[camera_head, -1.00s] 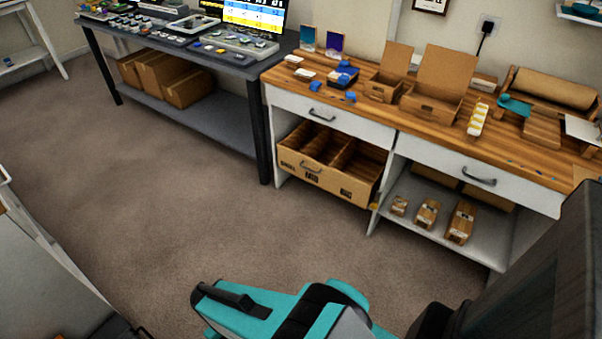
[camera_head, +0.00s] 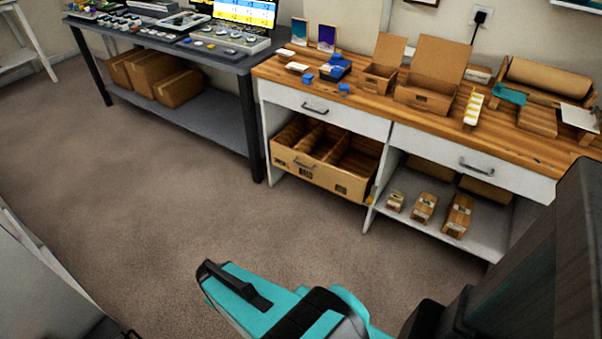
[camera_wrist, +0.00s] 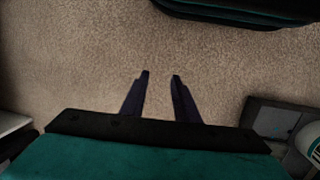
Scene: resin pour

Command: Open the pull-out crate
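The pull-out crate (camera_head: 312,172) is a brown wooden box with inner dividers and a metal handle (camera_head: 305,163) on its front. It sits in the lower left bay of the workbench, under a white drawer. My gripper's two dark fingers (camera_wrist: 160,78) show in the wrist view, apart with nothing between them, above bare carpet. The crate does not show in the wrist view.
The workbench (camera_head: 440,112) carries cardboard boxes, blue pieces and a paper roll. Its right lower shelf (camera_head: 400,215) holds small packages. A dark table (camera_head: 185,45) with boxes beneath stands at left. The carpet (camera_head: 150,220) in front of the crate is clear.

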